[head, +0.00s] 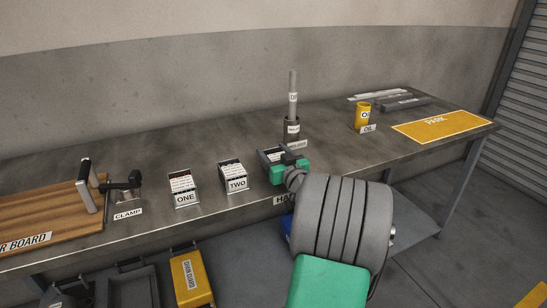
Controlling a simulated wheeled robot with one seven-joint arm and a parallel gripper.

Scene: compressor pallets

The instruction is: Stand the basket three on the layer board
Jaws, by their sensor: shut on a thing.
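Basket ONE (183,187) and basket TWO (233,176) stand on the bench in the middle, each holding small parts. A third, similar basket (269,157) is right of TWO, mostly hidden by my green gripper; its label is not visible, and its place in the row fits basket three. My gripper (288,160) is shut on this basket at its rim. I cannot tell whether the basket touches the bench.
A black clamp (124,187) stands between the board and basket ONE. A rod in a dark holder (292,130), a yellow oil can (362,116) and a yellow PARK mat (443,125) are farther right. Below are a yellow drain guard (191,280) and dark trays (130,287).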

